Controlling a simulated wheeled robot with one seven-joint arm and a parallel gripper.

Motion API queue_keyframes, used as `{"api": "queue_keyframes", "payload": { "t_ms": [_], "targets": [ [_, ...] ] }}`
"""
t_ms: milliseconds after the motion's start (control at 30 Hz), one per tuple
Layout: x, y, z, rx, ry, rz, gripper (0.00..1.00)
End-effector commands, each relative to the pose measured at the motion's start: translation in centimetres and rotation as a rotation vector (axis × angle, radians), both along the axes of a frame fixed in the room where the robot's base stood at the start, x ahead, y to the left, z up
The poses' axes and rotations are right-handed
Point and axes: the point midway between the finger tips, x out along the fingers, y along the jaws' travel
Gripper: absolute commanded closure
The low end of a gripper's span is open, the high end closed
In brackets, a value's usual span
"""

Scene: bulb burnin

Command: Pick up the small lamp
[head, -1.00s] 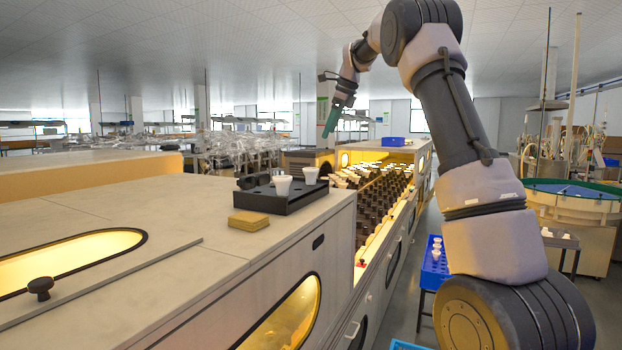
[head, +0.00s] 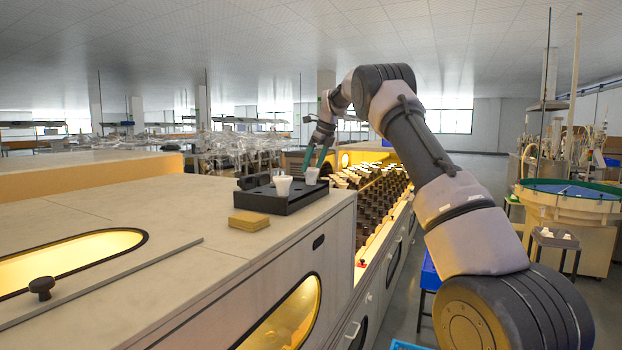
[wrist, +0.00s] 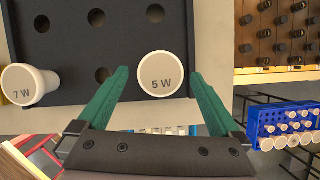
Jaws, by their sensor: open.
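Two white lamps stand in a black tray (head: 288,202) on the bench top. The small lamp, marked "5 W" (wrist: 161,84), is at the tray's edge in the wrist view; it is the farther lamp (head: 312,177) in the head view. The other lamp, marked "7 W" (wrist: 28,84), looks a little bigger and is at the left in the wrist view and nearer (head: 282,186) in the head view. My gripper (wrist: 160,74) is open, its green fingers on either side of the 5 W lamp with gaps showing. In the head view my gripper (head: 316,160) is right at that lamp.
The tray has several empty holes (wrist: 97,18). A yellow block (head: 248,221) lies in front of it. Beyond the bench edge is a lit rack (head: 383,205) of dark sockets with white lamps. A blue crate (wrist: 285,122) with white lamps shows at the right.

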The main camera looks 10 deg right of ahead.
Motion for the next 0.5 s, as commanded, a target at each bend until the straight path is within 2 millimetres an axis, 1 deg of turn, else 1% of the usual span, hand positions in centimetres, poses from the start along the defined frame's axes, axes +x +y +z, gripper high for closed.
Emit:
{"api": "queue_keyframes", "payload": {
  "t_ms": [33, 100, 200, 467, 500],
  "targets": [
    [0.2, 0.1, -0.9, 0.0, 0.003, 0.0, 0.0],
    [0.5, 0.4, -1.8, -0.001, 0.002, -0.001, 0.0],
    [0.7, 0.6, -2.6, -0.001, 0.001, 0.0, 0.0],
    [0.8, 0.7, -2.9, -0.001, -0.001, 0.0, 0.0],
    [0.8, 0.7, -2.9, -0.001, -0.001, -0.001, 0.11]
  ]
}}
